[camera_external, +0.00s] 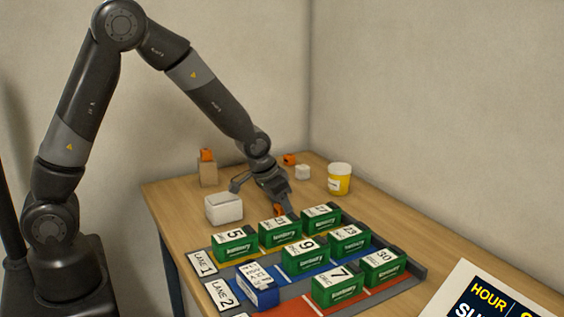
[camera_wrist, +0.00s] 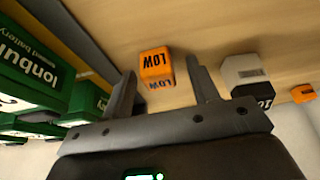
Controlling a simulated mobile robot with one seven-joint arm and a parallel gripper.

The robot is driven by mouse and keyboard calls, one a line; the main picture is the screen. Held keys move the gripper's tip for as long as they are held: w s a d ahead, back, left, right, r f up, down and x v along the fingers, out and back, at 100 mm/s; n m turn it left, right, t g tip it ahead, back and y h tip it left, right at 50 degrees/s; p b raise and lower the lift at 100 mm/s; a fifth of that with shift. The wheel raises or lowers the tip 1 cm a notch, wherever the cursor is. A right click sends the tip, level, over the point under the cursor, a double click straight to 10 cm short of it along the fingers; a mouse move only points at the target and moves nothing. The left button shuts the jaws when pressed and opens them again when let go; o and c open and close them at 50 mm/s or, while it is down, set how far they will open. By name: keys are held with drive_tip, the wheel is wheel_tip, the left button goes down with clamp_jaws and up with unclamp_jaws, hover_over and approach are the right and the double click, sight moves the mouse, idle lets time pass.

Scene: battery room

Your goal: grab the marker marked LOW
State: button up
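The orange marker (camera_wrist: 156,63) with LOW printed on it shows in the wrist view, upside down, on the wooden table. My gripper (camera_wrist: 163,80) is open, with one finger on each side of the marker and gaps between. The marker's near part lies between the fingertips. In the external view my gripper (camera_external: 274,204) is low over the table behind the green batteries, and an orange piece (camera_external: 278,209) shows at its fingers, partly hidden.
Several green batteries (camera_external: 304,253) and a blue one (camera_external: 257,288) stand in lanes on the tray in front. A white box (camera_external: 223,208) is left of my gripper. A yellow tub (camera_external: 339,179) stands right. Other orange pieces sit on a wooden block (camera_external: 207,174) and farther back (camera_external: 289,159).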

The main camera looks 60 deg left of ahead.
drive_tip(key=c, duration=1)
